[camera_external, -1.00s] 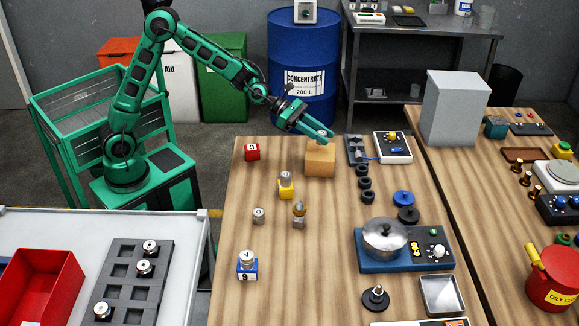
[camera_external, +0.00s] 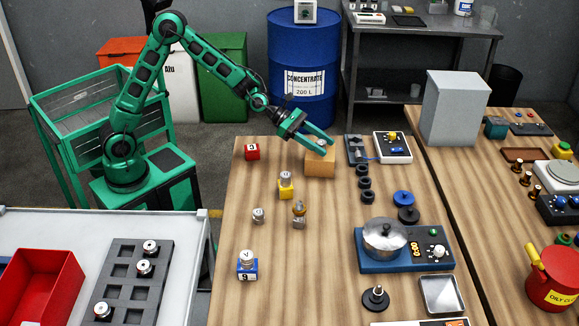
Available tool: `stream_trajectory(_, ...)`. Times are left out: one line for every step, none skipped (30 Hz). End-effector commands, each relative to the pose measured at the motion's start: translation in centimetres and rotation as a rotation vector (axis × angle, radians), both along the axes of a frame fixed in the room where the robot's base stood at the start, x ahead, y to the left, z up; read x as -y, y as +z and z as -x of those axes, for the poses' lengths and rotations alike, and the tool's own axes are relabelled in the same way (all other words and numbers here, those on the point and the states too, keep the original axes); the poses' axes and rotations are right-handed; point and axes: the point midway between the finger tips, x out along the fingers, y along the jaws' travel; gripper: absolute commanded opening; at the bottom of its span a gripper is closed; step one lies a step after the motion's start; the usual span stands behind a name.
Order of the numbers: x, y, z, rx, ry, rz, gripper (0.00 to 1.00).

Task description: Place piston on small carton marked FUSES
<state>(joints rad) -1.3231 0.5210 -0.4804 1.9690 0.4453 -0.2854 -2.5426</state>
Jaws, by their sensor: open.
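A small tan carton (camera_external: 319,166) stands at the far edge of the wooden bench; no FUSES lettering is legible on it. A small silver piece (camera_external: 321,143), which looks like the piston, is on top of the carton, partly hidden by a finger. My gripper (camera_external: 321,146) is open, with its green fingers spread on either side of this piece, just above the carton top. I cannot tell whether a finger still touches it.
Similar silver cylinders stand on a yellow block (camera_external: 286,192), on a blue block (camera_external: 247,272), on the bench and in a dark tray (camera_external: 117,292). A red block (camera_external: 252,152) is left of the carton.

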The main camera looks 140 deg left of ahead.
Motion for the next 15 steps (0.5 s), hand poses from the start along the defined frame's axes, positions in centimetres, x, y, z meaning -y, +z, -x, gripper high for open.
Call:
stream_trajectory(0.0, 0.1, 0.0, 0.000, 0.000, 0.000, 0.46)
stream_trajectory(0.0, 0.2, 0.0, 0.001, 0.000, -0.001, 0.46)
stream_trajectory(0.0, 0.3, 0.2, 0.000, 0.001, 0.000, 0.46)
stream_trajectory(0.1, 0.4, 0.4, 0.000, 0.001, 0.000, 0.46)
stream_trajectory(0.1, 0.5, 0.7, 0.000, 0.001, 0.000, 0.46)
stream_trajectory(0.3, 0.7, 1.1, -0.001, 0.001, -0.002, 0.46)
stream_trajectory(0.4, 0.9, 1.5, -0.001, 0.001, -0.002, 0.46)
stream_trajectory(0.5, 1.1, 1.9, -0.002, 0.002, -0.003, 0.46)
stream_trajectory(0.8, 1.4, 2.6, -0.001, 0.001, -0.002, 0.46)
stream_trajectory(0.9, 1.6, 3.1, -0.001, 0.002, -0.002, 0.46)
stream_trajectory(1.1, 1.8, 3.6, -0.002, 0.002, -0.003, 0.46)
stream_trajectory(1.3, 2.2, 4.4, -0.001, 0.002, -0.002, 0.46)
stream_trajectory(1.5, 2.4, 4.9, -0.002, 0.003, -0.002, 0.46)
stream_trajectory(1.7, 2.6, 5.5, 0.000, 0.004, -0.001, 0.46)
stream_trajectory(1.9, 2.9, 6.2, -0.001, 0.003, -0.002, 0.46)
